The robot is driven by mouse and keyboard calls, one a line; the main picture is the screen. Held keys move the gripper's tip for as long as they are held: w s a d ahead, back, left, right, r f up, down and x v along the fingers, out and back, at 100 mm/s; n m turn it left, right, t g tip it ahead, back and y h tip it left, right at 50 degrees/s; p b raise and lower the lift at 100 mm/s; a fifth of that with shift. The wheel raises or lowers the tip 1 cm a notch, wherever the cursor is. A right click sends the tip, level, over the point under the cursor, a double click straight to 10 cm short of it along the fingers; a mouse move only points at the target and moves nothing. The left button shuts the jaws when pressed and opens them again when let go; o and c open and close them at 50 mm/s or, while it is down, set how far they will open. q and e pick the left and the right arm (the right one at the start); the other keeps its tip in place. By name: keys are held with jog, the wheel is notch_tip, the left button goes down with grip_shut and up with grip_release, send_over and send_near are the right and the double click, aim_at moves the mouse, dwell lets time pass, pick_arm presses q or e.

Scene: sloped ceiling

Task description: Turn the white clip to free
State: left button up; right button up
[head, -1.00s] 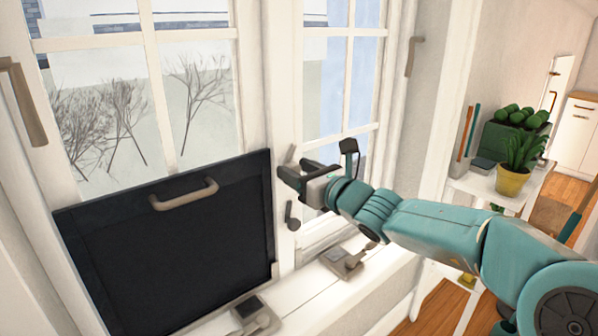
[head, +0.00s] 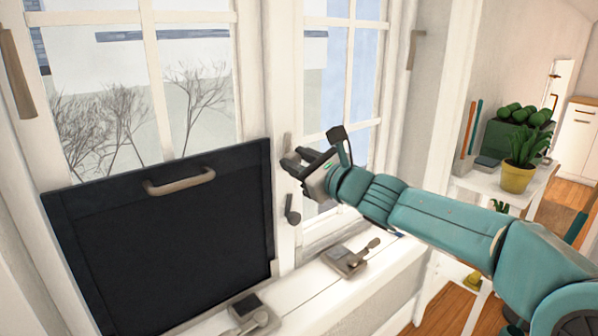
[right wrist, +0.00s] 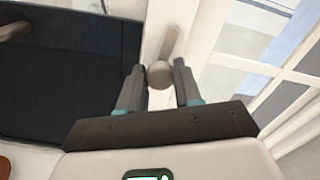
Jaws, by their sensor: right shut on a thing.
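The white clip (head: 287,140) is on the white post between the two windows, beside the dark panel. Its pale upper part points up above my right gripper (head: 294,163). In the right wrist view, the clip's pale arm (right wrist: 173,43) rises with a slight lean from a round grey end (right wrist: 160,75). That round end sits between the two fingers of my right gripper (right wrist: 160,85), which is shut on the clip. The fingers hide part of it in the head view. My left gripper is not in view.
A dark panel (head: 165,235) with a handle (head: 180,182) covers the lower left window. A dark grey clip (head: 292,210) is on the post below my gripper. Two latches (head: 350,257) (head: 248,312) sit on the sill. A plant shelf (head: 485,183) stands at right.

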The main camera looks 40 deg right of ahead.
jog(key=shift+f+n+b, duration=0.1)
jog(key=shift+n+b, duration=0.45)
jog(key=shift+n, duration=0.25)
jog(key=o, duration=1)
jog(key=s, duration=0.5)
jog(key=s+p, duration=0.1)
jog(key=s, duration=0.5)
jog(key=s+d, duration=0.1)
jog(key=s, duration=0.4)
jog(key=shift+s+d+p, duration=0.1)
jog(key=shift+s+p, duration=0.1)
jog(key=shift+p, duration=0.2)
